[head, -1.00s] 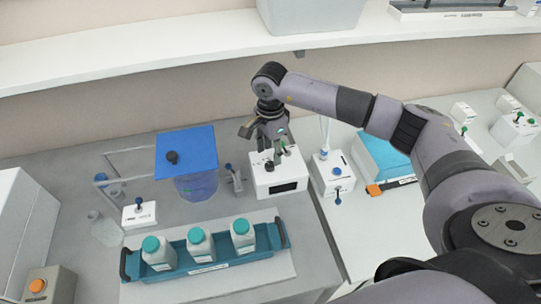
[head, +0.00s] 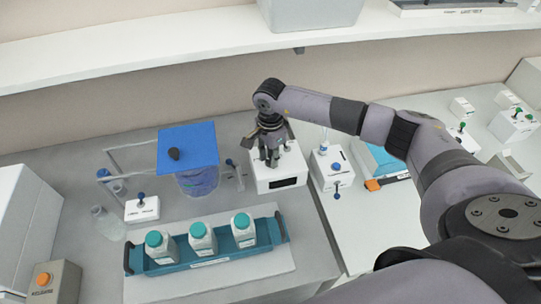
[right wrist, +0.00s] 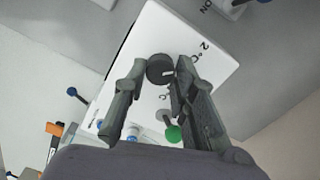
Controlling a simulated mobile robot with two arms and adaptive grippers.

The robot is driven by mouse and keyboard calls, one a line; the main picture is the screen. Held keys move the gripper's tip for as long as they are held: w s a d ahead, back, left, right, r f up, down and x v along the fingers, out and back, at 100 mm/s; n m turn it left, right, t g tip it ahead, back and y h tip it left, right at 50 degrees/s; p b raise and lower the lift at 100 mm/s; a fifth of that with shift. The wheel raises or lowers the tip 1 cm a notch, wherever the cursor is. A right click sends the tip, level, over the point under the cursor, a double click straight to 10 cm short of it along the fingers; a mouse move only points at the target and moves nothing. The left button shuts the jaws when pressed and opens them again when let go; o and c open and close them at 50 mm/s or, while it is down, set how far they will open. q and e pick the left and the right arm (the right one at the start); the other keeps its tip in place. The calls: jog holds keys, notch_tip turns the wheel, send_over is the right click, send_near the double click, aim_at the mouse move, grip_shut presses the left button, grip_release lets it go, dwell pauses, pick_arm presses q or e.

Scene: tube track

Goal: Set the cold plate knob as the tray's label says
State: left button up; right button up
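The cold plate appears to be the white box (head: 288,170) with a dark front window, at the back middle of the bench in the head view. Another mark is partly hidden by a finger. My right gripper (head: 268,160) points down over the box. Its fingers (right wrist: 160,72) are apart, one on each side of the knob; contact is unclear. The teal tray (head: 205,266) holds three teal-capped bottles; its front label is unreadable. My left gripper is not in view.
A tank with a blue lid (head: 188,147) stands left of the cold plate. A white box with blue knobs (head: 331,172) stands close on its right. A small white switch box (head: 142,209) and an orange-button box (head: 55,284) are farther left.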

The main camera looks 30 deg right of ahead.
grip_shut()
jog(key=m+b, duration=0.3)
jog(key=shift+f+m, duration=0.15)
jog(key=shift+m, duration=0.15)
jog(key=m+b, duration=0.3)
jog(key=m, duration=0.1)
jog(key=shift+m, duration=0.3)
jog(key=m+b, duration=0.3)
jog(key=m, duration=0.2)
jog(key=shift+s, duration=0.1)
jog(key=shift+a+r+m+b, duration=0.15)
jog(key=shift+m+b, duration=0.85)
jog(key=shift+m, duration=1.4)
jog(key=shift+r, duration=0.1)
